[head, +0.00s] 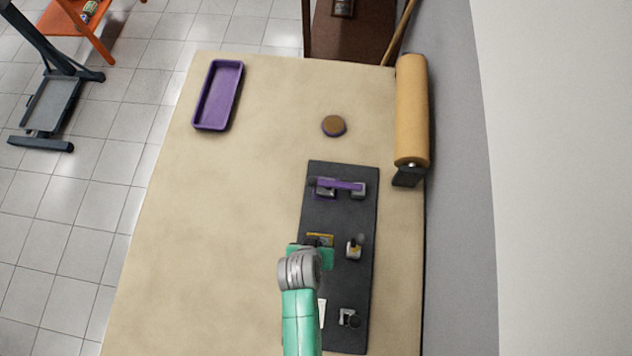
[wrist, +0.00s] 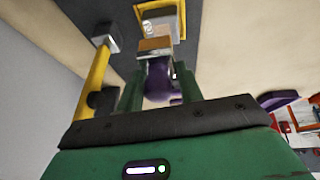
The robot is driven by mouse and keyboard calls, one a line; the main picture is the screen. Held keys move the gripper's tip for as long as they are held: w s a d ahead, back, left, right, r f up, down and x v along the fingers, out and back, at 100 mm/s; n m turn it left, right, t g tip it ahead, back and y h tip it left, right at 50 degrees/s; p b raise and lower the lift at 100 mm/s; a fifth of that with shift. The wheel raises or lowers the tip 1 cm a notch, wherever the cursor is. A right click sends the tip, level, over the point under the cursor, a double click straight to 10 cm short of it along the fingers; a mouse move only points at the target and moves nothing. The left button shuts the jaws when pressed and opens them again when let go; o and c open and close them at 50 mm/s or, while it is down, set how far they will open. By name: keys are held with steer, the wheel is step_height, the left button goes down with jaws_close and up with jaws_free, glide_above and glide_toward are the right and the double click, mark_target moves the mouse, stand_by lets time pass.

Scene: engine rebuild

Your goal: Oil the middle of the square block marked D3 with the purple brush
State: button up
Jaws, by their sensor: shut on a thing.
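My gripper (head: 312,256) is over the left edge of the dark mat (head: 340,282), its fingers hidden in the head view. In the wrist view my gripper (wrist: 157,72) is shut on what looks like the purple brush (wrist: 158,88); its pale metal collar and brown tip point away from my palm. A yellow-framed piece (head: 320,239) lies just beyond the gripper, and a yellow frame (wrist: 160,14) shows beyond the brush tip. No marking D3 is readable.
A purple bar (head: 341,185) lies across two grey supports at the mat's far end. A round brown-topped purple pot (head: 334,126) and a purple tray (head: 218,95) stand farther back. A tan roll (head: 412,110) lines the right edge. The table's left side is clear.

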steer(key=shift+r+p, duration=0.8)
steer(key=shift+r, duration=0.35)
steer(key=w+r+p, duration=0.2)
steer(key=w+r, duration=0.2)
steer(key=r, duration=0.5)
steer(key=w+r+p, duration=0.2)
steer(key=w+r, duration=0.2)
steer(key=r, duration=0.6)
steer(key=shift+w+d+r, duration=0.15)
steer(key=shift+w+r, duration=0.15)
